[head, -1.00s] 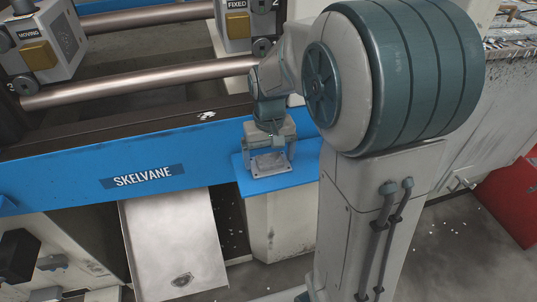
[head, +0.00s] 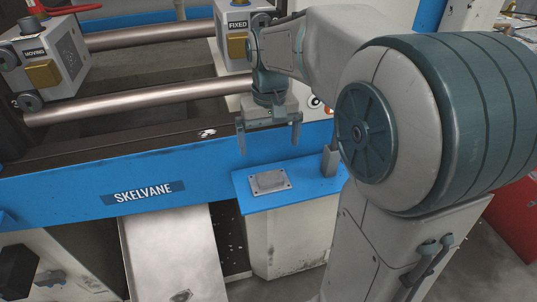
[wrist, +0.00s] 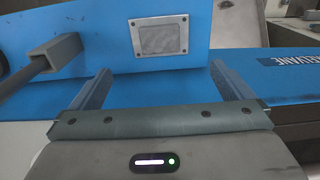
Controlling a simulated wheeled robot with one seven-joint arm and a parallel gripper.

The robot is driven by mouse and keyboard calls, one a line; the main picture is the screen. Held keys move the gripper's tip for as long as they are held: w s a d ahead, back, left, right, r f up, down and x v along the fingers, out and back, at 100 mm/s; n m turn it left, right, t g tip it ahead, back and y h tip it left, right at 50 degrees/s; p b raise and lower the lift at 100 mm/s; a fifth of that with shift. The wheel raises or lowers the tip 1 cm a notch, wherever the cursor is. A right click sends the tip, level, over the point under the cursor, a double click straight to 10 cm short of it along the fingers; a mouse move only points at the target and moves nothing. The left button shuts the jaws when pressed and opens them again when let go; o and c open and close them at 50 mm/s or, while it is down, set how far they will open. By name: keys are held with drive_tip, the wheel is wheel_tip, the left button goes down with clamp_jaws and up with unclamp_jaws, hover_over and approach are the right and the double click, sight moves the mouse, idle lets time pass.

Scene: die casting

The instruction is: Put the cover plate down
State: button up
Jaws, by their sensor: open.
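The cover plate (head: 269,182) is a small grey rectangular plate with corner holes and a raised middle. It lies flat on the blue shelf (head: 300,196) at the front of the machine. It also shows in the wrist view (wrist: 159,38), beyond the fingertips. My gripper (head: 269,150) is open and empty, above the plate and apart from it. In the wrist view my gripper's two fingers (wrist: 157,85) are spread wide with nothing between them.
A grey block-shaped part (head: 330,160) stands on the shelf right of the plate; in the wrist view it is at left (wrist: 55,52). The blue SKELVANE beam (head: 150,180) runs behind the shelf. A metal chute (head: 172,255) slopes down at the left.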

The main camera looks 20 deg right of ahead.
drive_tip(key=s+f+t, duration=0.1)
drive_tip(key=s+f, duration=0.1)
drive_tip(key=s, duration=0.5)
drive_tip(key=s+f+t, duration=0.1)
drive_tip(key=s+f, duration=0.2)
drive_tip(key=s, duration=0.4)
drive_tip(key=shift+s+t, duration=0.2)
drive_tip(key=shift+t, duration=0.2)
drive_tip(key=shift+f, duration=0.1)
